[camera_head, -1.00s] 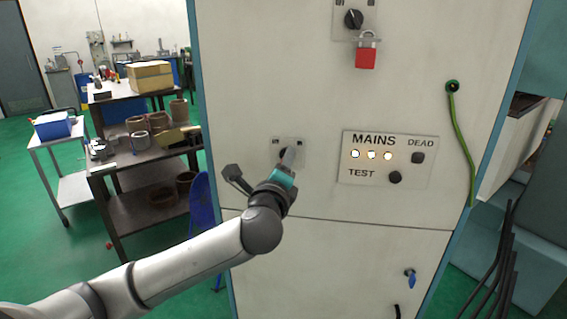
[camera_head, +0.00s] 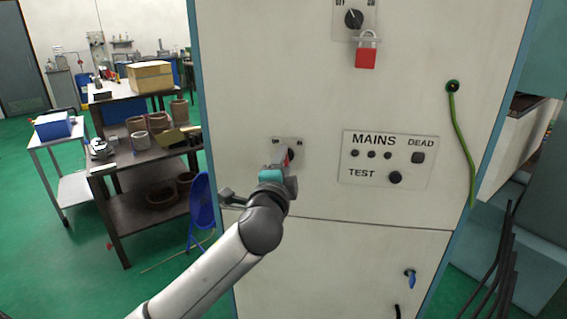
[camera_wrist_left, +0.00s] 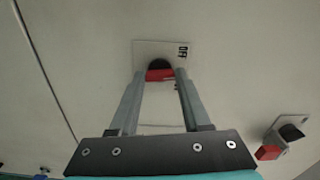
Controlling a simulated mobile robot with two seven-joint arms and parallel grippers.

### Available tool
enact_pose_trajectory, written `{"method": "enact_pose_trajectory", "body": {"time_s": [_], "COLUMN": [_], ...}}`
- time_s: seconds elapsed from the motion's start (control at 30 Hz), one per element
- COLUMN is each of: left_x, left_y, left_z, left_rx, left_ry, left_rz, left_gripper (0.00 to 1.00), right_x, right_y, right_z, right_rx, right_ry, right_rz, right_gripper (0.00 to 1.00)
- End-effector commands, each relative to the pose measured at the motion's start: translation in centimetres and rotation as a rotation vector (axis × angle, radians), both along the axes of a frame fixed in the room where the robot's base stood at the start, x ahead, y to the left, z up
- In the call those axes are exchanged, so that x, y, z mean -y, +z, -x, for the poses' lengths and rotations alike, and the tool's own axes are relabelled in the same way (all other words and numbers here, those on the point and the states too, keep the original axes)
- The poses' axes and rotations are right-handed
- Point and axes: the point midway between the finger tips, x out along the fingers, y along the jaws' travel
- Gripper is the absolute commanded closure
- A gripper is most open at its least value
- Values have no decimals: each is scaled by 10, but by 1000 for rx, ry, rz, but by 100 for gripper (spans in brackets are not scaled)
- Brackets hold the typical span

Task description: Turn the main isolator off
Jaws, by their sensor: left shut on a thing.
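The main isolator on the cabinet front has a light plate (camera_head: 298,141) and a red handle (camera_head: 291,155), largely hidden by my gripper in the head view. In the left wrist view the plate (camera_wrist_left: 145,50) reads OFF, and the red handle (camera_wrist_left: 160,75) on a dark round base lies between the fingertips. My left gripper (camera_head: 283,157) is shut on the handle. The MAINS panel (camera_head: 345,166) beside it has three indicator lamps (camera_head: 371,154), all dark. My right gripper is not in view.
Above on the cabinet (camera_head: 270,70) is a black rotary switch (camera_head: 354,19) with a red padlock (camera_head: 366,54) below it. A green cable (camera_head: 459,140) hangs at the right. A bench with pots (camera_head: 140,162) stands at the left.

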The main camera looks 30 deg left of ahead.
Motion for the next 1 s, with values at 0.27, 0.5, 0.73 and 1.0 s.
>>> {"method": "enact_pose_trajectory", "body": {"time_s": [0.27, 0.5, 0.73, 1.0], "left_x": [0, 0, 0, 0], "left_y": [-1, -1, -1, -1], "left_z": [0, 0, 0, 0], "left_rx": [81, 126, 145, 149], "left_ry": [1, 1, 1, 0], "left_rz": [203, 312, 358, 368], "left_gripper": [100, 100, 100, 100], "right_x": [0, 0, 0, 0], "right_y": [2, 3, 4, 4], "right_z": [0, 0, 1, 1], "right_rx": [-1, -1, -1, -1], "right_ry": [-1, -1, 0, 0], "right_rz": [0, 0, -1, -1], "right_gripper": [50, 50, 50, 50]}}
